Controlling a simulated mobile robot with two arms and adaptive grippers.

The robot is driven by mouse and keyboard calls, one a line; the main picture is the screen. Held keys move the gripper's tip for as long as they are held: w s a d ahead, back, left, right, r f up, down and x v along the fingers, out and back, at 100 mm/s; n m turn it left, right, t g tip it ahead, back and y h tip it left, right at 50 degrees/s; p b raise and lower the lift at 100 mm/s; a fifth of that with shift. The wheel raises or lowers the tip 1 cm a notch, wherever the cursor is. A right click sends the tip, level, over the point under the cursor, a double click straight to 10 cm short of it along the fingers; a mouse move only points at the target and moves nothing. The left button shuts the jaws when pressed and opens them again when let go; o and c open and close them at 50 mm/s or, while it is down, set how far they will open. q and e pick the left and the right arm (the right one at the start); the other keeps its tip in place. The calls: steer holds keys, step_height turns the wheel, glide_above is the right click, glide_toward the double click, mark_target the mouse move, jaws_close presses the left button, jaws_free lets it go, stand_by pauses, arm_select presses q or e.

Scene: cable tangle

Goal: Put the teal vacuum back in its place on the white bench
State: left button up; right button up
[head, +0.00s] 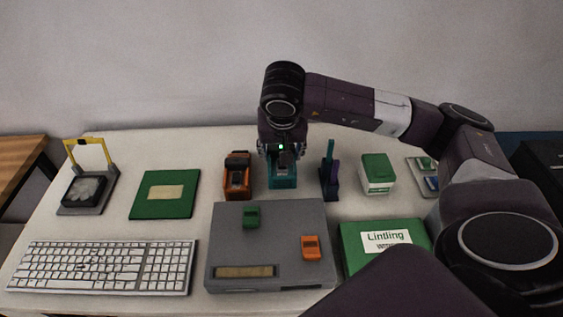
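The teal vacuum (283,182) stands toward the back middle of the white bench (215,147), between an orange device and a dark blue-purple upright item. My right gripper (282,158) points down from above, directly over the vacuum, and covers its upper part. The fingertips are small and partly hidden, so I cannot tell whether they are open or closed on the vacuum. I cannot tell whether the vacuum's base touches the bench. My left gripper is not in view.
Close to the vacuum are the orange device (237,177) and the blue-purple item (330,172). A grey box (270,232) with small green and orange pieces lies in front. A keyboard (100,267), green board (165,211), green-lidded box (377,174) and green labelled box (350,245) also occupy the bench.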

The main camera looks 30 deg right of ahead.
step_height(320, 180, down, 4)
steer(key=shift+r, duration=0.2)
steer(key=shift+f, duration=0.2)
steer(key=o, duration=1)
steer(key=shift+r, duration=0.15)
steer(key=v, duration=1.2)
